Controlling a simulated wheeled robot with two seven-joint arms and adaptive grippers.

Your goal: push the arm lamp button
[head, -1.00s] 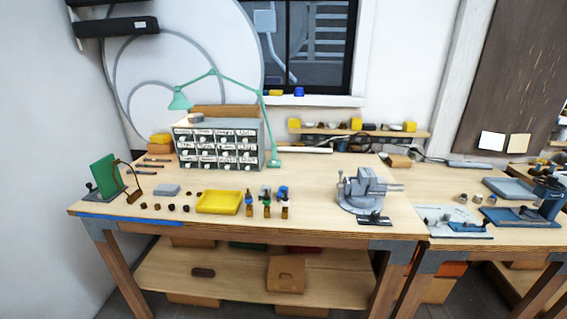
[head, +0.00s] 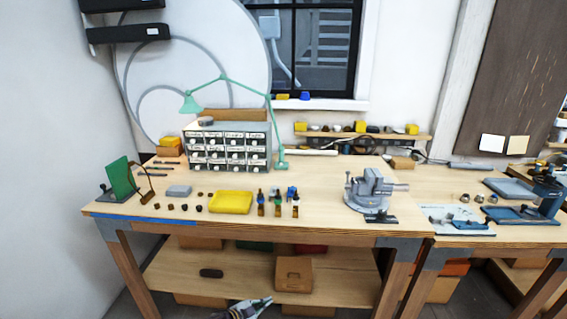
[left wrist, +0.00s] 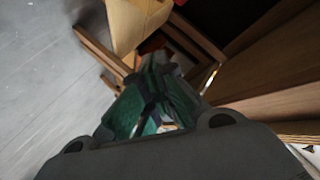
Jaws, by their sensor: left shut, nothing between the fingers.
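The green arm lamp (head: 246,86) stands at the back of the workbench. Its base (head: 281,166) is to the right of the drawer cabinet, and its shade (head: 191,103) hangs over the cabinet's left end. The lamp's button is too small to make out. My left gripper (head: 268,300) shows at the bottom edge of the head view, below the bench top and in front of the lower shelf, far from the lamp. In the left wrist view its fingers (left wrist: 155,75) are shut and empty. My right gripper is not in view.
The workbench front edge (head: 260,227) lies between my left gripper and the lamp. A yellow tray (head: 231,202), small parts and a grey vise (head: 368,190) stand near the front. The drawer cabinet (head: 228,148) is beside the lamp.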

